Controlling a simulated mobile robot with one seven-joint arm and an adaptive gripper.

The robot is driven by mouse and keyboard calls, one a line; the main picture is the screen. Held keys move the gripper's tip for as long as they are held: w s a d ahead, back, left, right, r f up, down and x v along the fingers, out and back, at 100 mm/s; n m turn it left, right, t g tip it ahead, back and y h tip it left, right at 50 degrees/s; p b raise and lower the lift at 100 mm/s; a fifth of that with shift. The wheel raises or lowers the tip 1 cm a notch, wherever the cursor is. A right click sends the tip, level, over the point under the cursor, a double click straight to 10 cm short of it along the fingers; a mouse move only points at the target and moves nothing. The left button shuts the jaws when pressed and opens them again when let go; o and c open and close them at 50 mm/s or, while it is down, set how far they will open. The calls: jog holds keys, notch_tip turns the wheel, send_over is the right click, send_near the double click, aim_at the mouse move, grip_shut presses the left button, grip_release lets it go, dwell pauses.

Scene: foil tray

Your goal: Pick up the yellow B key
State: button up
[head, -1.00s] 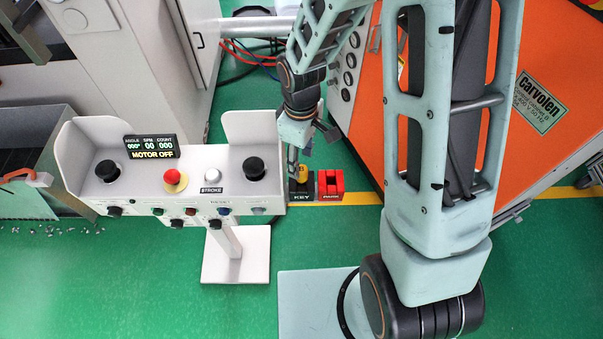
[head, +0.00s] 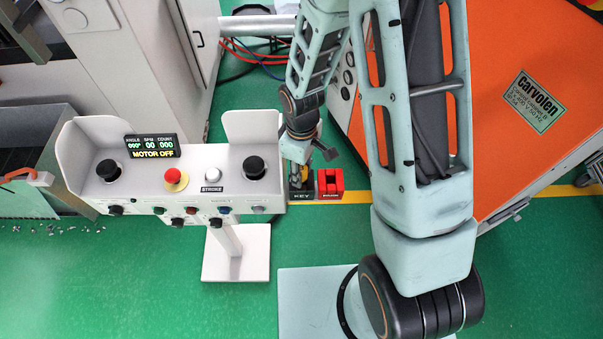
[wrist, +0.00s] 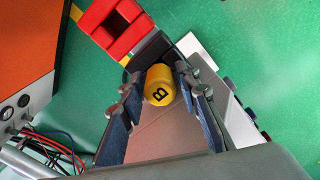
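The yellow B key (wrist: 160,86) is a small yellow cylinder with a black B on its top, seen from above in the wrist view. It sits at the dark key holder (head: 301,195), which carries the word KEY in the head view. My gripper (wrist: 152,88) is over the holder, with one finger on each side of the key. The fingers are apart; the right one is very close to the key, and a gap shows on the left. Contact cannot be made out.
A red block (head: 330,183) stands right beside the key holder. The white control console (head: 262,205) is close on the left. The orange machine (head: 530,60) stands to the right. Red and blue cables (head: 250,58) lie on the floor behind.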

grip_shut()
notch_tip(320, 180, up, 10)
jog(key=shift+f, duration=0.1)
notch_tip(320, 180, up, 6)
jog(key=p, duration=0.4)
jog(key=shift+f, duration=0.15)
dwell(0.7)
jog(key=shift+f, duration=0.1)
